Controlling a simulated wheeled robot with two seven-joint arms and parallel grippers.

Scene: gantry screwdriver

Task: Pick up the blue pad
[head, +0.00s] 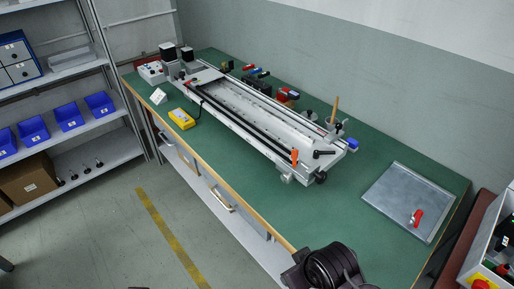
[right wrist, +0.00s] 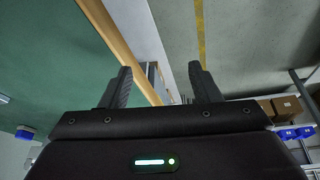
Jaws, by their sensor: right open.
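A small blue block, the only clear match for the blue pad (head: 352,144), lies on the green bench just right of the near end of the gantry rail (head: 250,117). A blue piece that looks like it also shows at the left edge of the right wrist view (right wrist: 25,132). My right gripper (right wrist: 163,82) is open with nothing between its fingers, near the wooden front edge of the bench and well apart from the blue piece. My left gripper is not in view.
A grey metal plate (head: 408,203) with a red-handled item (head: 416,217) lies on the right of the bench. A yellow device (head: 181,119) lies near the front edge. Small coloured items stand behind the rail. Bare green bench (head: 310,212) lies in front of the rail.

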